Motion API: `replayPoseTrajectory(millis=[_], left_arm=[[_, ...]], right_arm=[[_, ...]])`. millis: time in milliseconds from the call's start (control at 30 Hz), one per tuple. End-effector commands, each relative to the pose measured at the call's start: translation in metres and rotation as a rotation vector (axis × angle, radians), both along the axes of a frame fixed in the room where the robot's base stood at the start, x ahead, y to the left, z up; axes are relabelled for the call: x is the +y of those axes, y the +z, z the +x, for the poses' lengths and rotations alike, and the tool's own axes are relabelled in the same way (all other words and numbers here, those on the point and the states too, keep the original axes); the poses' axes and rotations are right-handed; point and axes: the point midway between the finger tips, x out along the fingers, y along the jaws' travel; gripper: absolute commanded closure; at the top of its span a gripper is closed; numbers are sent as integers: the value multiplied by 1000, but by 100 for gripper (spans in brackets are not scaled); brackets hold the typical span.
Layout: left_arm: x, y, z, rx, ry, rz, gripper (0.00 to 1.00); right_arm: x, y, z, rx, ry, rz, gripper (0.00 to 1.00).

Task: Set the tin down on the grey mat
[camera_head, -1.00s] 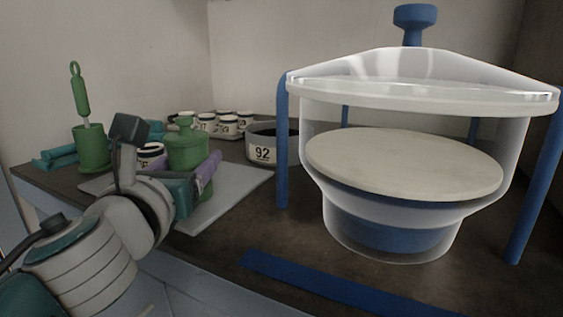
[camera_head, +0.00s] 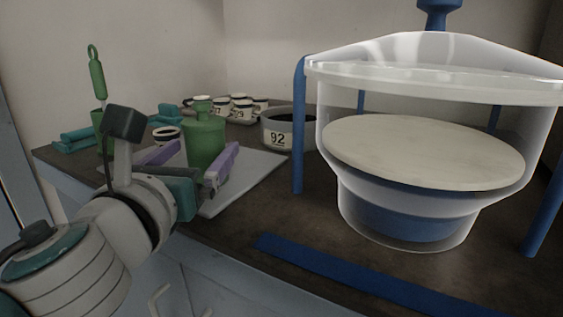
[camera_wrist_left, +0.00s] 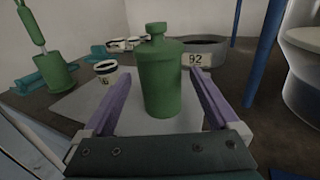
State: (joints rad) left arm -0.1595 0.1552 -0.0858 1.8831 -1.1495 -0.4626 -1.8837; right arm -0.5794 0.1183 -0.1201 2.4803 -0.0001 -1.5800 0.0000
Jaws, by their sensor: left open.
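The green tin (camera_head: 204,140), with a narrow neck and cap, stands upright on the grey mat (camera_head: 262,170). My left gripper (camera_head: 207,147) is open, with one purple finger on each side of the tin. In the left wrist view the tin (camera_wrist_left: 160,80) stands between the spread fingers, with a visible gap on each side. The mat (camera_wrist_left: 85,100) shows around its base. The gripper's palm hides part of the near mat. My right gripper is not in view.
A grey pan marked 92 (camera_head: 278,138) stands behind the mat, with several small labelled cups (camera_head: 240,112) beyond. A green holder with a brush (camera_wrist_left: 46,78) stands left. The large clear sieve shaker (camera_head: 420,120) fills the right. A blue strip (camera_head: 340,275) lies along the front edge.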

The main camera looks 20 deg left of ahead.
Motion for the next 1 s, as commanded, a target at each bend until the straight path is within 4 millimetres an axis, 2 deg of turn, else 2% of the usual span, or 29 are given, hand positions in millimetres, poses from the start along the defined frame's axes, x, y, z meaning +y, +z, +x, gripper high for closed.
replayPoseTrajectory(millis=[100, 300, 467, 567, 667, 767, 800, 867, 900, 1000], left_arm=[[-9, -1, -27, 4, 1, -2, 6], [-20, -3, -62, 3, 0, -3, 6], [-25, -2, -77, 1, 1, -3, 6], [-21, -2, -83, -10, 26, -82, 6], [-6, -12, -93, -44, 122, -380, 6], [10, -40, -111, -100, 308, -878, 6], [12, -55, -121, -123, 407, -1100, 6], [6, -79, -139, -153, 574, -1419, 6], [-2, -94, -151, -167, 698, -1610, 6], [-31, -122, -182, -191, 1022, -1983, 6]], right_arm=[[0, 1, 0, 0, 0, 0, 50], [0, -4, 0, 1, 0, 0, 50], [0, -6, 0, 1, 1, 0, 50], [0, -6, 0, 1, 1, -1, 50], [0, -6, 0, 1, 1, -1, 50], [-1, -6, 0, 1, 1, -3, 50], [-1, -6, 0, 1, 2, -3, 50], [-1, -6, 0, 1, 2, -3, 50], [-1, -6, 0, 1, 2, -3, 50], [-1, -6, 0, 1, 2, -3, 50]])
